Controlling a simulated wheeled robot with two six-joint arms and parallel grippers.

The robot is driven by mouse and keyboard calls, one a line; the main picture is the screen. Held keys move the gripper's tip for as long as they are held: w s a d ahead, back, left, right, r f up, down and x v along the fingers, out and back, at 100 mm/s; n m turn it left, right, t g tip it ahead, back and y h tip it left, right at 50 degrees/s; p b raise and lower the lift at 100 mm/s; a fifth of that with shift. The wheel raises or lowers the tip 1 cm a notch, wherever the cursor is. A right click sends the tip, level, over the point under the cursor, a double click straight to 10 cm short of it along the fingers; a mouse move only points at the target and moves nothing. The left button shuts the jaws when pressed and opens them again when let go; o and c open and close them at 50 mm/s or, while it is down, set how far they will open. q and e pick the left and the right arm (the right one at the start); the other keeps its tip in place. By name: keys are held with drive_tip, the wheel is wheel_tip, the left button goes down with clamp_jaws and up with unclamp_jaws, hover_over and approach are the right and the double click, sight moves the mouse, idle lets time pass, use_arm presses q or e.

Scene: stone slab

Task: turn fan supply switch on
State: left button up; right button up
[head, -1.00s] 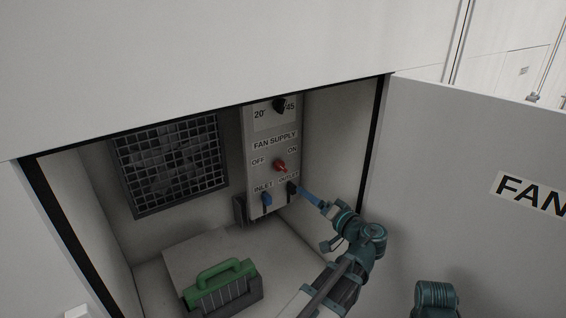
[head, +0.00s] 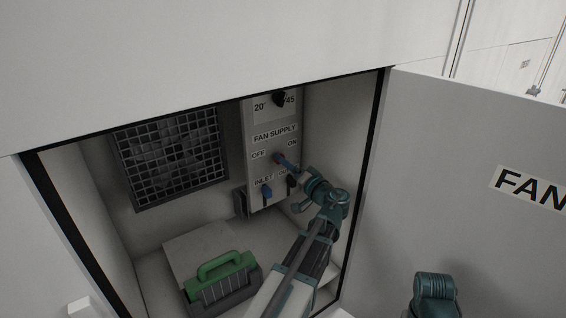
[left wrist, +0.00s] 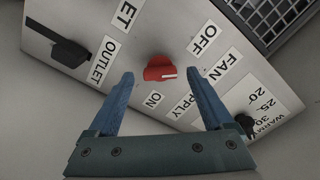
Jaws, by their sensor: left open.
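The control panel (head: 258,190) is on the back wall of an open cabinet. Its red fan supply switch (left wrist: 160,69) sits between the OFF and ON labels in the left wrist view. In that view a white mark on the knob lies toward the side between OFF and ON.
A black dial (head: 279,98) is above the switch. A green-handled item (head: 221,267) stands on the cabinet floor. The open door (head: 440,180) is at the right, a grille (head: 172,155) at the left.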

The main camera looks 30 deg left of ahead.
use_arm(q)
drive_tip(key=shift+x, duration=1.3)
clamp_jaws()
